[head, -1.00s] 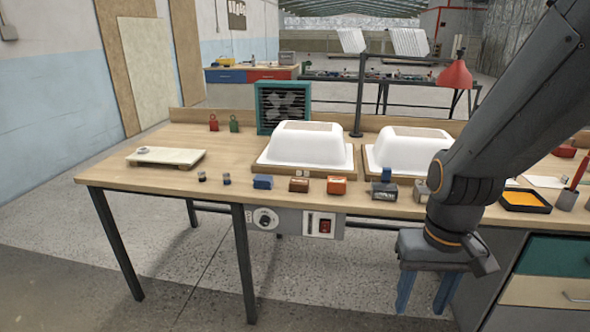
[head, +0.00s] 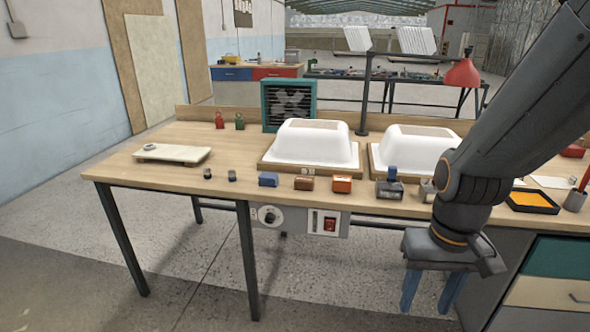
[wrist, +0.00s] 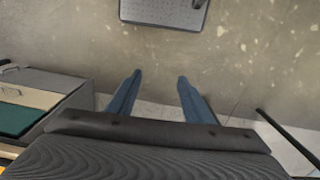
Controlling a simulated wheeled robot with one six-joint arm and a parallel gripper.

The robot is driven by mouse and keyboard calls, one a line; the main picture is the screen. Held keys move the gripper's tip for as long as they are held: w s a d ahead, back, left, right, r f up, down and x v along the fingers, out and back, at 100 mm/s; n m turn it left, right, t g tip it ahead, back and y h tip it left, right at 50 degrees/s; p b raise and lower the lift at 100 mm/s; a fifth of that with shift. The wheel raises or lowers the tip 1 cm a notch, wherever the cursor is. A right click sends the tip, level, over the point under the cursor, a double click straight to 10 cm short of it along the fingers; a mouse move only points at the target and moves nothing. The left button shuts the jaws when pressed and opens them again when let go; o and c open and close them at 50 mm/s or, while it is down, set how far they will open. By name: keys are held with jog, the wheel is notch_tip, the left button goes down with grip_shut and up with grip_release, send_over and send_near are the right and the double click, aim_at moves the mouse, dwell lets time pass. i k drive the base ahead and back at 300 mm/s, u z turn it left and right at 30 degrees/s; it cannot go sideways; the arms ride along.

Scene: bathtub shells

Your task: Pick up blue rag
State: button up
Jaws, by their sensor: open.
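A small folded blue item (head: 268,179), which looks like the blue rag, lies near the front edge of the wooden workbench (head: 140,172) in the head view. My gripper (head: 427,300) hangs low in front of the bench, to the right of it and below the bench top. Its two blue fingers are apart with nothing between them. The wrist view also shows the open gripper (wrist: 160,76) over bare floor. The blue item is not in the wrist view.
Brown (head: 304,183) and orange (head: 342,184) blocks sit right of the blue item. A grey device with a blue part (head: 389,187) stands farther right. Two white tub shells (head: 312,146) (head: 415,150) stand behind. A drawer unit (head: 545,290) is right of my gripper.

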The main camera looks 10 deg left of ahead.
aim_at(266, 179)
jog(key=u, duration=0.5)
jog(key=i, duration=1.4)
jog(key=z, duration=0.5)
